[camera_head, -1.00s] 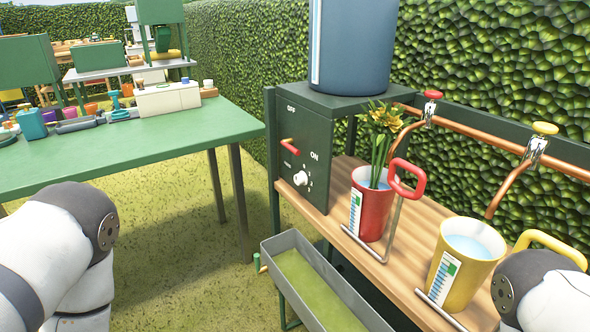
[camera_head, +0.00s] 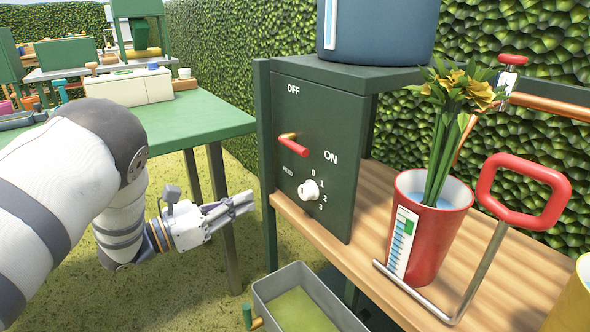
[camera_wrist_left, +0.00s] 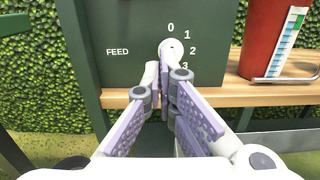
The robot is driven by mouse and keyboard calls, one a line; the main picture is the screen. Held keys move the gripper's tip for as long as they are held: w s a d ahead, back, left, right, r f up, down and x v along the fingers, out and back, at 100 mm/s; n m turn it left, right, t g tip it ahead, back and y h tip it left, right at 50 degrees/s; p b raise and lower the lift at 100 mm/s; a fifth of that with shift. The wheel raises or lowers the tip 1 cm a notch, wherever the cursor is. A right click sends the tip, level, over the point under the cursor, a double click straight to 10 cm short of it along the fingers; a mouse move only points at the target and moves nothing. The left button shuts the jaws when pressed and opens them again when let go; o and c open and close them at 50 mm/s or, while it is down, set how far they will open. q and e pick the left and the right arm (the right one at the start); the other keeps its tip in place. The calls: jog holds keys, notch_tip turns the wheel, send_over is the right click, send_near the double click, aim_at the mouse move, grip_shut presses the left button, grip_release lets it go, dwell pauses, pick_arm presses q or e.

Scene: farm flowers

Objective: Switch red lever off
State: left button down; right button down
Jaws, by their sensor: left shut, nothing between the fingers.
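The red lever (camera_head: 294,146) sits on the front of a dark green control box (camera_head: 338,135), between the OFF label above and the ON label at its lower right. It slants down to the right, its tip towards ON. A white FEED knob (camera_head: 308,190) is below it and also shows in the left wrist view (camera_wrist_left: 171,48). My left gripper (camera_head: 246,201) is shut and empty, to the left of the box and lower than the lever. In the left wrist view its fingers point at the panel just below the knob; the lever is out of that view. My right gripper is not seen.
A red cup (camera_head: 432,240) with yellow flowers and water stands on the wooden shelf (camera_head: 365,262) right of the box. A grey trough (camera_head: 262,303) is below. A blue tank (camera_head: 375,35) sits on top. A green table (camera_head: 190,118) is at the left.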

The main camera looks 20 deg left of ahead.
pick_arm(q)
jog(key=shift+s+r, duration=0.1)
jog(key=shift+s, duration=0.05)
jog(key=shift+d, duration=0.1)
jog(key=shift+w+d+r, duration=0.7)
jog(key=shift+w+d, duration=0.4)
jog(key=shift+w, duration=0.35)
jog(key=shift+w+d+r, duration=0.75)
jog(key=shift+w+d, duration=0.3)
jog(key=shift+w, duration=0.35)
jog(key=shift+w+d+r, duration=0.7)
jog(key=shift+w+d, duration=0.4)
jog(key=shift+w, duration=0.35)
jog(key=shift+s+d+r+n, duration=0.1)
jog(key=shift+r+n, duration=0.1)
jog(key=shift+n, duration=0.3)
